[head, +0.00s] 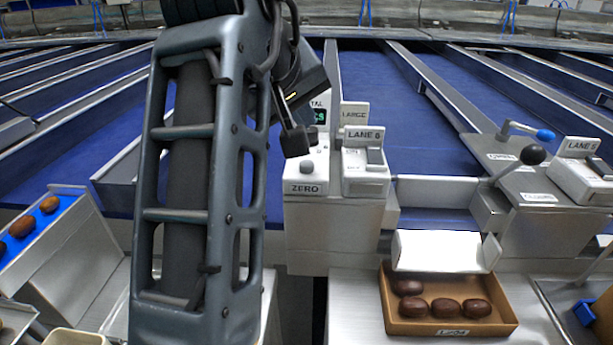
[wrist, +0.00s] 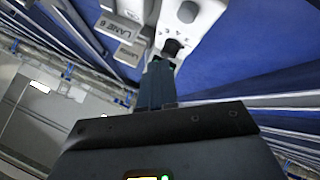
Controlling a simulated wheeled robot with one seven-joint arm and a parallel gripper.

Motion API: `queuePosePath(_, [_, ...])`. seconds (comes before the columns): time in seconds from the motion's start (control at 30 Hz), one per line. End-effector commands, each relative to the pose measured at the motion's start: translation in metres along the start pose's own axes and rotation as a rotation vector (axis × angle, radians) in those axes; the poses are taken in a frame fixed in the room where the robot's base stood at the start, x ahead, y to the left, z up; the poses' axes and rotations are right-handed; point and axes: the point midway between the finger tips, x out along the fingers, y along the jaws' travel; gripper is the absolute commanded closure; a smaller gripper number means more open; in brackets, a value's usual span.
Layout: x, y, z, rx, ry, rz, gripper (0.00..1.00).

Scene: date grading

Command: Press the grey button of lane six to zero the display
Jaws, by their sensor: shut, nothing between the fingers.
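The grey button (head: 307,167) sits on top of a white box (head: 305,187) marked ZERO, left of the LANE 6 sign (head: 363,134). The button also shows in the wrist view (wrist: 187,12), near the top edge. My gripper (head: 297,141) is shut and empty, with its dark tip just above and behind the button in the head view. In the wrist view the gripper (wrist: 171,50) points toward the white panel, with a gap in the picture between its tip and the button. The display (head: 320,116), with green characters, is partly hidden by my gripper and arm.
A white switch unit (head: 366,172) stands close right of the button box. A brown carton (head: 405,325) with several dates lies at front right. Levers with a black knob (head: 532,154) and a blue knob (head: 545,135) stand farther right. Blue lanes run behind.

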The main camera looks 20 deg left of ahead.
Motion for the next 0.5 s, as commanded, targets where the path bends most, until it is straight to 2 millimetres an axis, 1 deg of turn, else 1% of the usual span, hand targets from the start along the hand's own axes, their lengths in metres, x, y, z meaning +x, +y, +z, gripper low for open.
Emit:
queuePosePath(0.03, [0.009, -0.007, 0.006, 0.0, 0.001, -0.001, 1.0])
queuePosePath(0.1, [0.015, -0.011, 0.011, 0.0, 0.001, -0.001, 1.0])
queuePosePath(0.33, [0.028, -0.02, 0.02, -0.002, 0.0, 0.0, 1.0])
queuePosePath(0.5, [0.03, -0.022, 0.022, 0.0, 0.001, -0.001, 1.0])
